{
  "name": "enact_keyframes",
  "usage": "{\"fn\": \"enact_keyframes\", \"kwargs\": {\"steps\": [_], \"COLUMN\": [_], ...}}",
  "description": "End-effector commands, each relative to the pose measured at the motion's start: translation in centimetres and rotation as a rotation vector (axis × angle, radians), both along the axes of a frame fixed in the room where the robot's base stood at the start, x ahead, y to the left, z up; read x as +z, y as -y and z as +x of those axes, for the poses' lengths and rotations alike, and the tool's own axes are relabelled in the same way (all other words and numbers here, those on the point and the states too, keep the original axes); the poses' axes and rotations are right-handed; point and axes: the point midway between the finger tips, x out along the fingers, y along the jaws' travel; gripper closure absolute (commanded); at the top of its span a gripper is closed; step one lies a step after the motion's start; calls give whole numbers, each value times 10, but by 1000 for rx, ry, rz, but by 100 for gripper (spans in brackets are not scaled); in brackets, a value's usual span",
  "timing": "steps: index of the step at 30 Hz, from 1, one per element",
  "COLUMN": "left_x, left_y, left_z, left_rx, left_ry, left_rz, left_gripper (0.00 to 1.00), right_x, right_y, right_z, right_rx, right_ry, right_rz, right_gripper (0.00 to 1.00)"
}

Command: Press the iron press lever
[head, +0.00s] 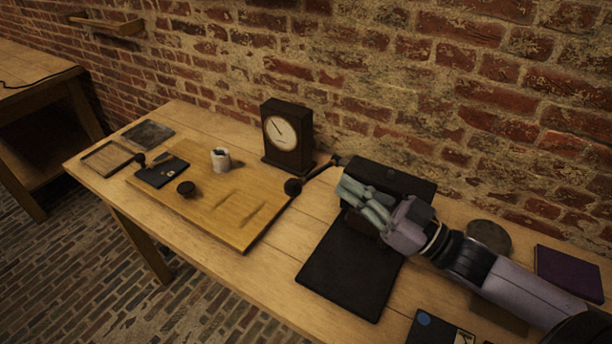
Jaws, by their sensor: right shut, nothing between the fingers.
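A dark iron lever (316,173) with a round black knob (292,187) at its lower left end angles down beside the right edge of the wooden board. Its upper end comes close to a dark, box-like press body (412,182) against the wall. My right gripper (352,196) comes in from the right, shut and empty. Its fingers are in front of the press body, to the right of the knob and apart from it. They hide part of the press's front. My left gripper is not in view.
A dark clock-like gauge (290,158) stands behind the lever. The wooden board (205,205) holds a white cup (220,159), a small dark disc (186,188) and a black case (162,172). A black mat (345,275) lies below my gripper; a purple book (569,273) lies at the right.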

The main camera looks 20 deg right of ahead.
Motion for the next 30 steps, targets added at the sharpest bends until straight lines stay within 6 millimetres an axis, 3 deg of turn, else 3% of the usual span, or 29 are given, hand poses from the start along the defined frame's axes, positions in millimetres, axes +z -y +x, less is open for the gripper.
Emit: {"fn": "enact_keyframes", "kwargs": {"steps": [13,30], "left_x": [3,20], "left_y": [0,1], "left_z": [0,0], "left_rx": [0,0], "left_ry": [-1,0], "left_rz": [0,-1], "left_gripper": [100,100], "right_x": [5,27], "right_y": [-6,-50], "right_z": [8,64], "right_rx": [0,0], "right_ry": [4,4], "right_rz": [2,2], "right_gripper": [100,100]}}
